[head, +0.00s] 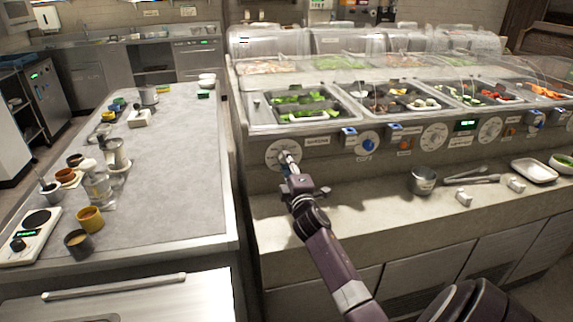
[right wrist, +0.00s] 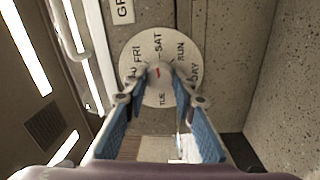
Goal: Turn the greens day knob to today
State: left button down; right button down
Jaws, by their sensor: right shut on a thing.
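The greens day dial (head: 276,153) is a pale round plate on the counter's front panel, below the well of greens (head: 305,104). Some names are hidden by the fingers. The grey knob (right wrist: 158,75) at its centre has a red mark pointing up, roughly at SAT. My right gripper (head: 289,165) is shut on the knob, a blue-padded finger on each side. My left gripper is not in view.
A small green display (head: 466,125) on the panel is too small to read. Other dials (head: 434,136) line the panel to the right. A metal pot (head: 422,181), tongs (head: 472,179) and a white tray (head: 535,170) stand on the ledge. The ledge below the greens dial is clear.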

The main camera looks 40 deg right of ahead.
jog(key=shift+f+m, duration=0.1)
jog(key=shift+m, duration=0.3)
jog(key=c, duration=1.6)
grip_release()
jog(key=v, duration=1.2)
